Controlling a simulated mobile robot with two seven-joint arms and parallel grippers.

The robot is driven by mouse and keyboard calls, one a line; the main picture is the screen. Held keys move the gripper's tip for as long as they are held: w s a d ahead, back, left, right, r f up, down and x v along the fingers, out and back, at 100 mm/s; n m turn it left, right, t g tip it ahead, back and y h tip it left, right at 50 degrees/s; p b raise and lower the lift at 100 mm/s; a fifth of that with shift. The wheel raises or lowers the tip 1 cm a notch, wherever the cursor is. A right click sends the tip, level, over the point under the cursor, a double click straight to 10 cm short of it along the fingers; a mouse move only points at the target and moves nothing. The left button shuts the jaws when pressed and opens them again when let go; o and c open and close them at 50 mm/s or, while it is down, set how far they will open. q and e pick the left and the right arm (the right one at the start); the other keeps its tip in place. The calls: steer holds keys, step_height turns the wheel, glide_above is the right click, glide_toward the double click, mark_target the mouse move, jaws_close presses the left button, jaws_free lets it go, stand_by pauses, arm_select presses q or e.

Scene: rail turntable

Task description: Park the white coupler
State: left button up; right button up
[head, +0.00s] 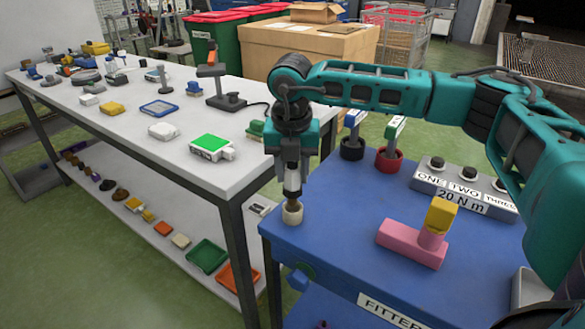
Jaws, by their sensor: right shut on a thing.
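My right gripper (291,160) points down over the near left corner of the blue bench. It is shut on the white coupler (292,184), which hangs upright with a dark band below the fingers. A small cream cup (292,214) stands on the bench directly under the coupler. The coupler's lower end meets the cup's mouth in the picture; I cannot tell whether it is inside or just above. My left gripper is out of view.
The blue bench (345,240) carries a pink T-shaped piece with a yellow block (441,214) and a grey three-button box (462,185). A long white table (190,180) on the left holds several small items. The bench's front middle is clear.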

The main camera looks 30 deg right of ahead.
mark_target(292, 185)
steer(key=shift+f+b, duration=1.4)
steer(key=shift+f, duration=0.5)
steer(key=o, duration=1.3)
steer(key=shift+c, duration=0.2)
